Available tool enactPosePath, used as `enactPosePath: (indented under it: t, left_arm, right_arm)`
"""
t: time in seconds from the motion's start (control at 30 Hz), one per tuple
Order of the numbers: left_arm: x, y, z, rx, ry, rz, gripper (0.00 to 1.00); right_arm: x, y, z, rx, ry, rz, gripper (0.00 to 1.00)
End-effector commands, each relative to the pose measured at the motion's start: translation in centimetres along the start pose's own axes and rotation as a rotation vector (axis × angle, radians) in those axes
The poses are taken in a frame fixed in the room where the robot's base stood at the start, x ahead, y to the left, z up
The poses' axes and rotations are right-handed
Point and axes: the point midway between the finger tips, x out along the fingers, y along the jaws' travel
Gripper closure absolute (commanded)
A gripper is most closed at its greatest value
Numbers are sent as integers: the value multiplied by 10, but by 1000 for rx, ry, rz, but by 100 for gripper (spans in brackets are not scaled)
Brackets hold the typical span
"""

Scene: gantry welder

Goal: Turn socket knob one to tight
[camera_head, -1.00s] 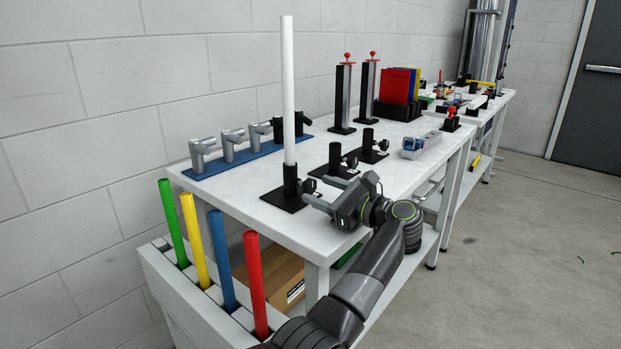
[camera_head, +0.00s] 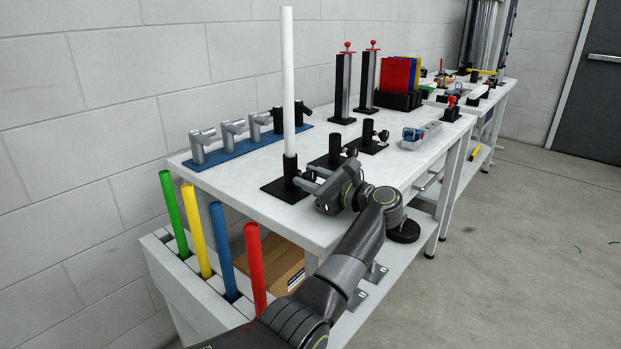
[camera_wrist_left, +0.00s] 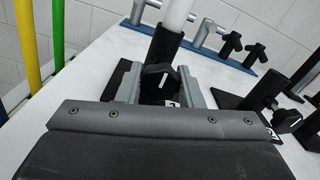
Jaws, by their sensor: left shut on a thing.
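The first black socket (camera_head: 290,168) stands upright on a black base plate at the table's front left, with a tall white rod (camera_head: 287,80) standing in it. Its dark knob (camera_wrist_left: 160,74) sits between my left gripper's grey fingers in the left wrist view. My left gripper (camera_head: 306,179) reaches in from the right of the socket and is shut on this knob. In the head view the fingers largely hide the knob, and its exact angle is hard to tell. My right gripper is not in view.
Two empty black sockets with knobs, the nearer one (camera_head: 335,149) beside my gripper, stand farther back. A blue rack (camera_head: 240,153) with grey fittings lies along the wall. Coloured tubes, such as a red one (camera_head: 254,262), stand in a bin at the table's left end.

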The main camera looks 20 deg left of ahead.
Motion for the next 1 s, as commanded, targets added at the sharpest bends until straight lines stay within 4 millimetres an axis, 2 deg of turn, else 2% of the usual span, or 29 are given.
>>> enactPosePath:
  t: [0.17,0.4,0.6,1.0]
  left_arm:
    - [0,0,0,54,0,1,89]
    - [0,-1,2,297,0,1,89]
    - [0,-1,1,457,0,1,89]
    - [0,-1,0,497,0,0,89]
  right_arm:
    - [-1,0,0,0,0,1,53]
    - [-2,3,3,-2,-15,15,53]
    - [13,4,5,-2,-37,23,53]
    - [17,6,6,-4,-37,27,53]
